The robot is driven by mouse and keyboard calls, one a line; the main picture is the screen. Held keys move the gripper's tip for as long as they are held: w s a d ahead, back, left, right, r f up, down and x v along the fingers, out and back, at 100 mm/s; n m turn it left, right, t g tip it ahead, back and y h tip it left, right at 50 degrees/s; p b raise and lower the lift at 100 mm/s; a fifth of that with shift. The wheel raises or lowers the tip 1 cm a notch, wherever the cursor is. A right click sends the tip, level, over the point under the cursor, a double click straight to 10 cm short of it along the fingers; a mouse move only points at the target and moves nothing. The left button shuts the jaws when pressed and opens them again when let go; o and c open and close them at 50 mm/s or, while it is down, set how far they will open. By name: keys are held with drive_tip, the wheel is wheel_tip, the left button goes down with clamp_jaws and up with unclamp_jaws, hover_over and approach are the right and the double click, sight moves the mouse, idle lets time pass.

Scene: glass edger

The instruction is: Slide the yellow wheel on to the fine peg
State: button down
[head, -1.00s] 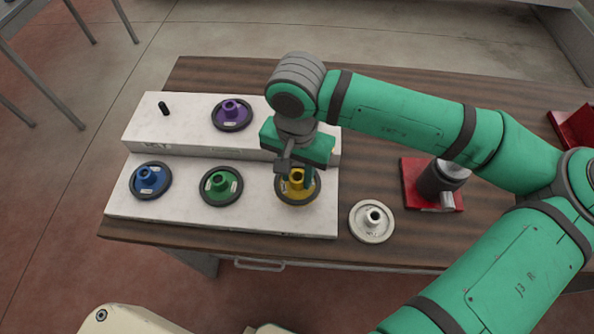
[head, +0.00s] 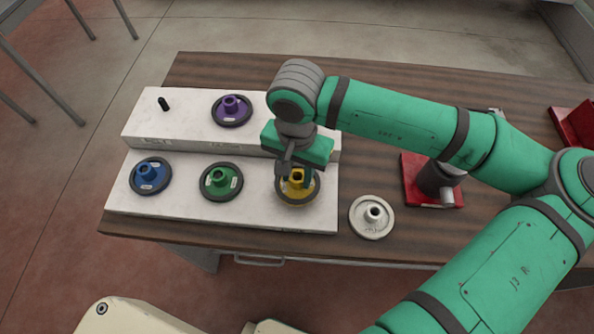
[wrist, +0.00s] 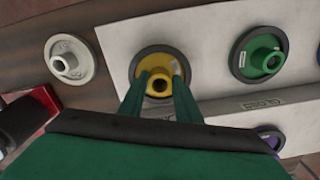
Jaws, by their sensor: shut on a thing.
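The yellow wheel (head: 297,194), with a dark rim and a raised hub, is at the right end of the lower step of the white rack (head: 259,217). My gripper (head: 297,178) is over it, with its fingers shut on the hub. The wrist view shows the yellow wheel (wrist: 160,72) with one finger on each side of its hub. Whether the wheel touches the step or is slightly above it, I cannot tell. A bare black peg (head: 163,104) stands at the left of the upper step. Step labels are too small to read, so I cannot tell which peg is the fine one.
A blue wheel (head: 150,176) and a green wheel (head: 221,181) sit on the lower step. A purple wheel (head: 231,110) sits on the upper step. A white wheel (head: 372,216) lies on the wooden table, near a red-based device (head: 416,184).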

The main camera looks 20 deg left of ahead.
drive_tip(key=shift+f, duration=0.2)
drive_tip(key=shift+s+f, duration=0.1)
drive_tip(key=shift+f, duration=0.15)
drive_tip(key=shift+f, duration=0.5)
drive_tip(key=c, duration=1.3)
unclamp_jaws()
drive_tip(key=shift+o, duration=0.2)
wheel_tip(320, 180, up, 11)
drive_tip(key=shift+f, duration=0.15)
